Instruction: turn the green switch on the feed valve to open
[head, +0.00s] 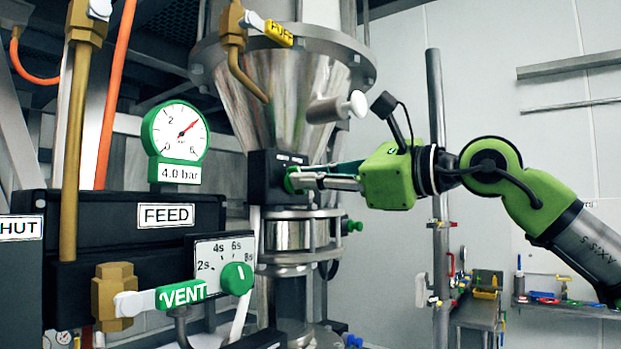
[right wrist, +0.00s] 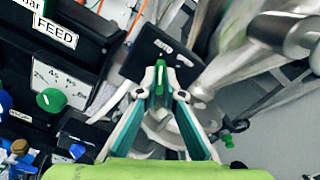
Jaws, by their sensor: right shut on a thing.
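The feed valve's black box (head: 262,178) is mounted on the column under the steel cone. Its green switch (head: 291,180) faces right and is partly covered by my right gripper's fingers. My right gripper (head: 300,181) reaches in from the right and is shut on the switch. In the right wrist view, the fingertips (right wrist: 162,82) close around the green switch (right wrist: 161,88) in front of the black box (right wrist: 150,50). The switch's exact angle is hard to tell. My left gripper is not in view.
A FEED-labelled black box (head: 165,240) stands at left with a green-rimmed gauge (head: 178,132) above. A timer dial (head: 237,278) and a VENT handle (head: 181,295) are in front. A grey vertical pole (head: 437,230) stands near my right arm.

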